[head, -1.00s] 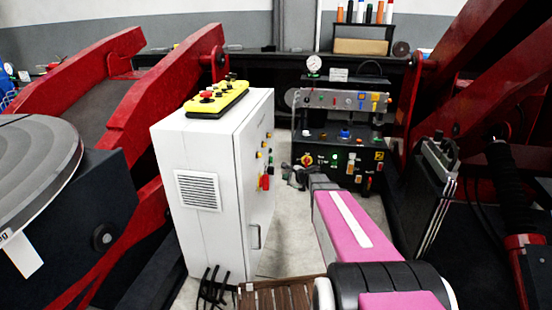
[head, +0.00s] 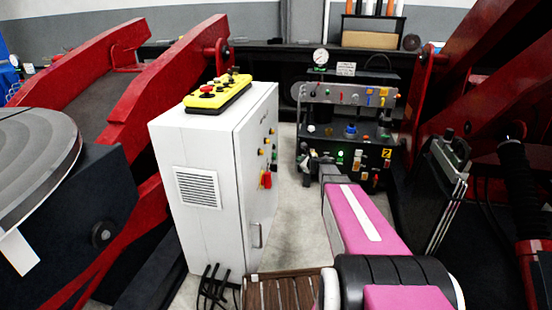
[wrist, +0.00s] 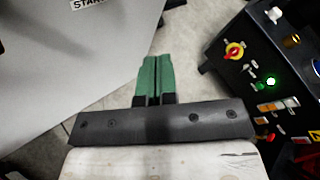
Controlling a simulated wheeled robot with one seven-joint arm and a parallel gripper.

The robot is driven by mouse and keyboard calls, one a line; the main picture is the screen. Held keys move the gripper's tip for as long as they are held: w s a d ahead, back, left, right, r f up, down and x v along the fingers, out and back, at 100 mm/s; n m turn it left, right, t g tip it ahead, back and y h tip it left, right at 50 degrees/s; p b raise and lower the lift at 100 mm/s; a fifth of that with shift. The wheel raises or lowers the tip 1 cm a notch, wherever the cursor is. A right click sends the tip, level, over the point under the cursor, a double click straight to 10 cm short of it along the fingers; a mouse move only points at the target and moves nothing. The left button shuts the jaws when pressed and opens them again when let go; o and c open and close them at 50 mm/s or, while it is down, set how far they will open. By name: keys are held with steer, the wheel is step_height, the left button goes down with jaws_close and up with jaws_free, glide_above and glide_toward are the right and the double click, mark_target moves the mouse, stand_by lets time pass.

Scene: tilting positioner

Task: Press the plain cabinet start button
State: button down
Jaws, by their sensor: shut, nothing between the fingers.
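The white cabinet (head: 195,225) stands left of centre in the head view. Its right-hand door carries several small coloured buttons (head: 262,152) and a red switch (head: 266,180); which one is the plain start button is too small to tell. In the wrist view the cabinet's pale face (wrist: 70,60) fills the left, with a label (wrist: 88,4) reading "STAR", cut off at the top edge. My gripper (wrist: 158,58) has its green fingers together, empty, and apart from the cabinet. In the head view my gripper (head: 312,160) is right of the cabinet door, before the black panel.
A black control panel (head: 345,120) with a gauge, knobs and a lit green button (wrist: 270,82) stands behind my gripper. A yellow control box (head: 218,95) lies on the cabinet top. Red machine arms (head: 165,85) flank both sides. Bare floor (head: 290,235) shows between cabinet and arm.

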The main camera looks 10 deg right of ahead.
steer(key=w+a, duration=0.2)
steer(key=a, duration=0.6)
steer(key=shift+w, duration=0.25)
stand_by(1.9)
steer(key=shift+w+a, duration=0.15)
steer(key=shift+a, duration=0.3)
steer(key=shift+w+a, duration=0.15)
steer(key=shift+a, duration=0.25)
stand_by(0.7)
steer(key=shift+d, duration=0.15)
steer(key=shift+s+d, duration=0.3)
steer(key=shift+d, duration=0.4)
steer(key=d, duration=0.1)
steer(key=s+d, duration=0.1)
steer(key=d, duration=0.2)
steer(key=shift+s+d, duration=0.25)
steer(key=shift+d, duration=0.1)
stand_by(0.3)
